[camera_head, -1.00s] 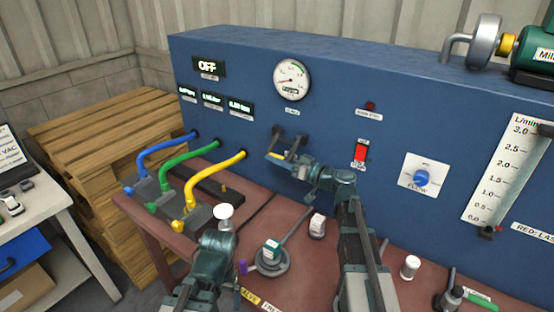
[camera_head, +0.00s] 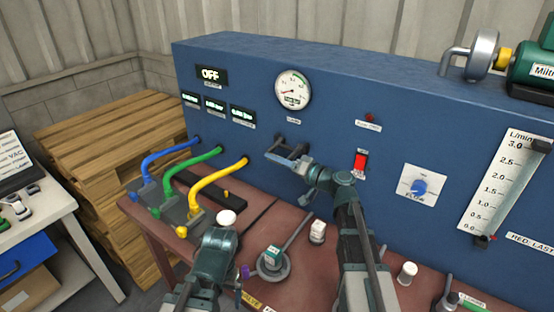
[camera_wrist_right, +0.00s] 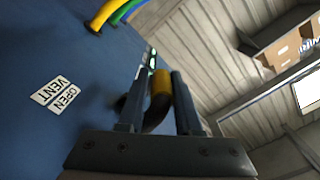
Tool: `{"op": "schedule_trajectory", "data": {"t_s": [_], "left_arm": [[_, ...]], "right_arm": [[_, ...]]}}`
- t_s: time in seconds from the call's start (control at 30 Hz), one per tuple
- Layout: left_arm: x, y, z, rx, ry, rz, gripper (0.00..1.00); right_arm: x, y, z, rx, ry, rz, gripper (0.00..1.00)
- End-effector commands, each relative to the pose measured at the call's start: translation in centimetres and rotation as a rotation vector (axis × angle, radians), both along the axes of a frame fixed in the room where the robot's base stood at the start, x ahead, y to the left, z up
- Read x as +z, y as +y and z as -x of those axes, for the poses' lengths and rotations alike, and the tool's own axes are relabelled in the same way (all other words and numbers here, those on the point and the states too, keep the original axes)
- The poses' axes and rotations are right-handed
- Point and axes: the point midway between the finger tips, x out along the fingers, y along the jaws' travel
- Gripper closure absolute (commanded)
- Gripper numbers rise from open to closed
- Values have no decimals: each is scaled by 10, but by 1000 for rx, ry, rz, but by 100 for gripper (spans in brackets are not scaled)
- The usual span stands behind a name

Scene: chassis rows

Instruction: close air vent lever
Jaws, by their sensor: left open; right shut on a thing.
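The air vent lever is a dark handle with a yellow band (camera_wrist_right: 160,84) in the right wrist view. It sits between the two fingers of my right gripper (camera_wrist_right: 155,100), which is shut on it. In the head view this right gripper (camera_head: 280,150) is against the blue panel, below the round gauge, and mostly hides the lever. A label reading "VENT" and "OPEN" (camera_wrist_right: 54,94) is on the panel beside it. My left gripper (camera_head: 222,240) is low over the red table, away from the lever; its fingers are hard to make out.
Blue, green and yellow hoses (camera_head: 218,180) curve from the panel left of the lever. A red switch (camera_head: 361,164) and a blue flow knob (camera_head: 420,187) are to the right. A round gauge (camera_head: 292,90) is above. A grey round base with a rod (camera_head: 272,262) stands on the table.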

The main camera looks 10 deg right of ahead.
Motion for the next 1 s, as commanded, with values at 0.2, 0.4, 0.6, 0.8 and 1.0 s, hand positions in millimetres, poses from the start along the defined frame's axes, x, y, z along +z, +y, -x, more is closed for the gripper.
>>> {"op": "schedule_trajectory", "data": {"t_s": [0.2, 0.4, 0.6, 0.8, 1.0], "left_arm": [[23, 0, 0, 0, 0, 0, 6], [37, 0, 0, 0, 0, 0, 6], [49, 0, 0, 0, 0, 0, 6], [57, 0, 0, 0, 0, 0, 6], [61, 0, 0, 0, 0, 0, 6]], "right_arm": [[23, 0, 0, -3, 144, -146, 100], [38, -2, -2, -4, 273, -277, 100], [49, -6, -6, -5, 383, -389, 100], [57, -9, -9, -5, 452, -458, 100], [61, -11, -11, -6, 449, -454, 100]]}}
